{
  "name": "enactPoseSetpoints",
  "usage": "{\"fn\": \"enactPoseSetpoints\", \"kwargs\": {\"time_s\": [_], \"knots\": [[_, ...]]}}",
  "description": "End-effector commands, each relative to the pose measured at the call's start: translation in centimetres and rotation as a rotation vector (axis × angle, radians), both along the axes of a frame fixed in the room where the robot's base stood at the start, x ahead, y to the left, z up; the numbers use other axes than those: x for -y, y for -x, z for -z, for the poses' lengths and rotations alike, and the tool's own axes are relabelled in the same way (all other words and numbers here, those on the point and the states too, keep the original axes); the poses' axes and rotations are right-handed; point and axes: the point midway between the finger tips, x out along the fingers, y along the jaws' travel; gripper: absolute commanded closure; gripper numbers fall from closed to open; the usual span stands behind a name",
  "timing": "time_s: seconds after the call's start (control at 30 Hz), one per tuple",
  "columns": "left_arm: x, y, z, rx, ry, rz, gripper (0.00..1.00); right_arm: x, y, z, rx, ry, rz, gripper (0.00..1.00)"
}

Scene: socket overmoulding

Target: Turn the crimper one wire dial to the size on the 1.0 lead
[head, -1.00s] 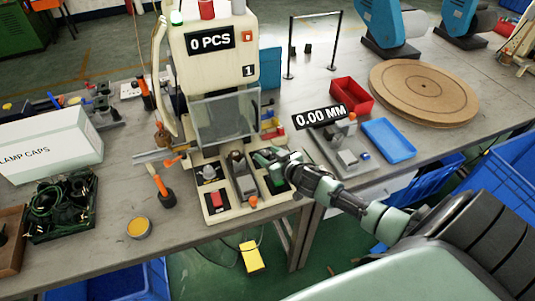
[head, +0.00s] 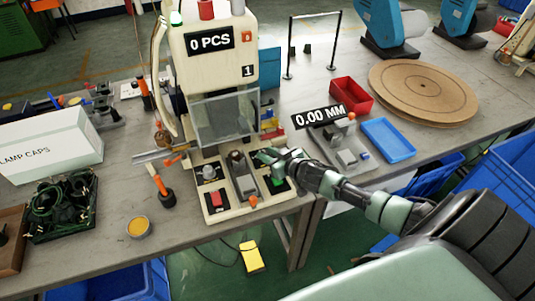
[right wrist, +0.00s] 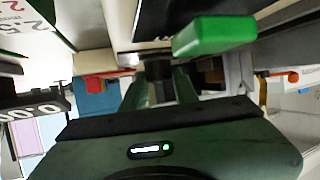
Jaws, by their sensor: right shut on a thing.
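The crimper marked 1 (head: 212,72) stands at the table's middle, its display reading 0 PCS. On its base are a dark knob on a light plate (head: 209,173), a grey block (head: 241,176) and a green button (head: 278,185). My right gripper (head: 268,157) is at the right side of the base. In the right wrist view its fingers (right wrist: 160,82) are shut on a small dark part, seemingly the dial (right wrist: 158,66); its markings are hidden. A green block (right wrist: 214,36) sits close above the fingers. The 1.0 lead cannot be made out. My left gripper is out of view.
A gauge reading 0.00 MM (head: 340,145), a red bin (head: 351,96) and a blue tray (head: 388,139) stand to the right.

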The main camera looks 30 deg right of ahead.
Motion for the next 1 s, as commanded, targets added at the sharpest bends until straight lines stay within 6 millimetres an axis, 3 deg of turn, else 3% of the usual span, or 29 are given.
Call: {"fn": "enactPoseSetpoints", "kwargs": {"time_s": [0.17,0.37,1.0], "knots": [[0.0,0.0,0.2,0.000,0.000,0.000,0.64,0.6,-0.1,-0.1,0.000,0.010,-0.132,1.00],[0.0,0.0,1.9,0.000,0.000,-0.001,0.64,1.0,-0.4,0.2,0.003,0.011,-0.316,1.00],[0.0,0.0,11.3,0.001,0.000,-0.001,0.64,1.3,-0.8,0.5,0.003,0.003,-0.830,1.00]]}}
